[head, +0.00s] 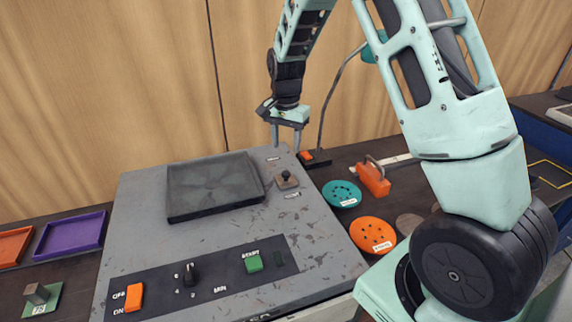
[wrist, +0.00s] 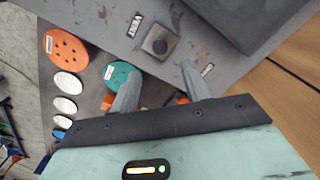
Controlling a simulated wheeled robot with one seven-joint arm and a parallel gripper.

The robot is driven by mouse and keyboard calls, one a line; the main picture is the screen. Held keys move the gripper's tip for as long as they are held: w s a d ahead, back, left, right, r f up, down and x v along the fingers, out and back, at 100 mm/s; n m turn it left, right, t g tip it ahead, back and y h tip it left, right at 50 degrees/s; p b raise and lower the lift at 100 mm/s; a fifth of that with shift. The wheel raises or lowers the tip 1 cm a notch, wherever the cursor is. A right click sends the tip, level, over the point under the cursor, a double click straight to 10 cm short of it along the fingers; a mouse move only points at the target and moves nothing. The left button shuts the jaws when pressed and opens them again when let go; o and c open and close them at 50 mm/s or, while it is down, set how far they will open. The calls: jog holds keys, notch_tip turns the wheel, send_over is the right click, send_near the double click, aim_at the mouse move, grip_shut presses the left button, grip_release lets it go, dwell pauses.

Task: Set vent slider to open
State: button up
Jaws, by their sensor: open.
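In the wrist view the slider (wrist: 158,43) shows beyond the fingertips, nearer the picture's top edge. My gripper (head: 286,142) is open and empty, fingers pointing down, above and behind the slider near the machine's back right corner. The fingers do not touch the slider.
A dark square tray (head: 213,188) lies left of the slider. The front panel carries an orange switch (head: 134,297), a black knob (head: 191,275) and a green button (head: 253,262). Teal (head: 342,193) and orange discs (head: 373,235) and an orange handled block (head: 374,180) lie to the right.

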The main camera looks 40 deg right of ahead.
aim_at(286, 173)
notch_tip(286, 173, down, 9)
jog(key=shift+f+p, duration=0.2)
jog(key=shift+p, duration=0.95)
